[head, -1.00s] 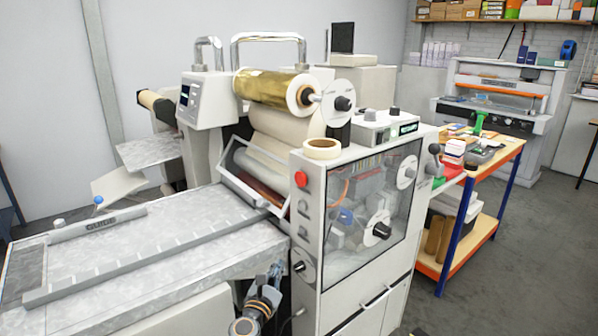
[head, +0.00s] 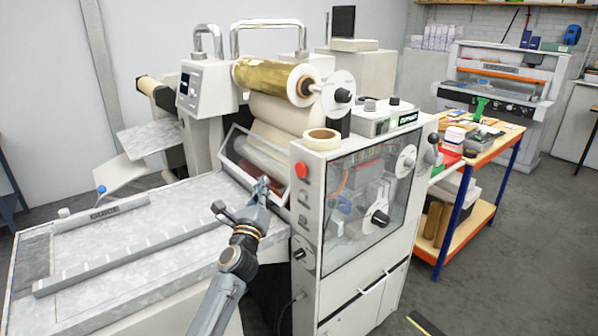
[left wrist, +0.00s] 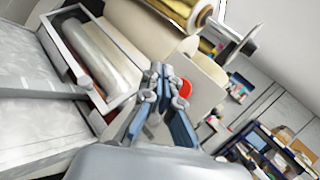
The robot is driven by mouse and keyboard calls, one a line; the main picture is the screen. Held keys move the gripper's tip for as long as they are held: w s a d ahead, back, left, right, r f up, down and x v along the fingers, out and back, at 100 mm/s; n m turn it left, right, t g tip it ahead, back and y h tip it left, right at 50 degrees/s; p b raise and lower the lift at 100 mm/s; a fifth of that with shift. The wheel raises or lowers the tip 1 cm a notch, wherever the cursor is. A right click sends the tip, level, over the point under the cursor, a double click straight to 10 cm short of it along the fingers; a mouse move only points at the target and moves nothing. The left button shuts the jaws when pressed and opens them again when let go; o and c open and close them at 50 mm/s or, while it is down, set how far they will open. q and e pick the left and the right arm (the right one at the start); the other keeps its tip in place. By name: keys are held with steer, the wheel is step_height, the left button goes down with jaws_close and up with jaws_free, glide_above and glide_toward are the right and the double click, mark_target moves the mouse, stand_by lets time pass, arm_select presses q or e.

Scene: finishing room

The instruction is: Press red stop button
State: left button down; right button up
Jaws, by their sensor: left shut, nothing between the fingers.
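The red stop button (head: 301,170) sits near the top left of the machine's front panel in the head view. In the left wrist view the red button (left wrist: 186,87) shows just right of the fingertips. My left gripper (head: 262,184) is shut and empty, to the left of the button and a little lower in the head view. Its closed fingers (left wrist: 160,72) point up past the button in the wrist view; I cannot tell the exact gap, but no contact shows. My right gripper is not in view.
The feed table (head: 120,265) with its guide bar lies left of the machine. A tilted clear guard (head: 228,146) stands close behind my left gripper. A tape roll (head: 321,139) lies on top of the cabinet. A wooden-topped cart (head: 490,142) stands at the right.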

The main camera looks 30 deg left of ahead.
mark_target(302, 169)
arm_select(q)
steer(key=w+d+b, duration=0.3)
steer(key=w, duration=0.4)
steer(key=shift+w+b, duration=0.3)
steer(key=shift+w, duration=0.1)
steer(key=shift+d, duration=0.1)
stand_by(0.6)
stand_by(0.4)
steer(key=shift+w+d, duration=0.2)
steer(key=shift+w, duration=0.2)
stand_by(0.4)
